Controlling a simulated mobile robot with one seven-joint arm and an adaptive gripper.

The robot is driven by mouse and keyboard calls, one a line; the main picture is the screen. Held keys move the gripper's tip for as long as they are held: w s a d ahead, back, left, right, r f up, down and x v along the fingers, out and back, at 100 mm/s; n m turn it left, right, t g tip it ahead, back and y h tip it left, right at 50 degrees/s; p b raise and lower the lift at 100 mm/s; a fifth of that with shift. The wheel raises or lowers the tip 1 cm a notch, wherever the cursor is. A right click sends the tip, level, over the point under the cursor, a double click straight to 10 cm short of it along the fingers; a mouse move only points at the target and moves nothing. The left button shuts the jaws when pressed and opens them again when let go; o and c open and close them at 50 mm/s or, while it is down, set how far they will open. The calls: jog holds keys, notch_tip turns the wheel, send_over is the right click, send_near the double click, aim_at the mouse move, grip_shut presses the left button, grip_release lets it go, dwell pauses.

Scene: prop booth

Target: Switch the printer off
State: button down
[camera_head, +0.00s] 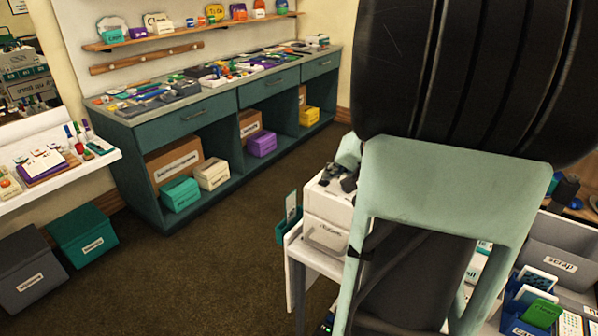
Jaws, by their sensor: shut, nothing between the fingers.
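A white boxy unit, which looks like the printer (323,208), stands on a white table left of my large arm links. A pale labelled front part (326,237) shows on it, with lettering too small to read. Its right side is hidden behind my arm, and I cannot make out a power switch. My gripper (349,183) shows as a small dark shape at the printer's top, below a pale green link of mine. It is shut and empty. I cannot tell whether it touches the printer.
A teal workbench (220,103) with cluttered top and boxes below runs along the back wall. A white shelf (60,178) stands at left above two lidded boxes. Grey trays (560,262) and cards are at lower right. The brown floor (200,270) is clear in the middle.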

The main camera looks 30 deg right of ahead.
jog(key=shift+s+a+f+b, duration=0.1)
jog(key=shift+a+f+b, duration=0.2)
jog(key=shift+f, duration=0.3)
jog(key=shift+r, duration=0.6)
jog(key=shift+w+d+r+p, duration=0.1)
jog(key=shift+r+p, duration=0.65)
jog(key=shift+r, duration=0.65)
jog(key=shift+w+d+r+p, duration=0.1)
jog(key=shift+r+p, duration=0.65)
jog(key=shift+r, duration=0.65)
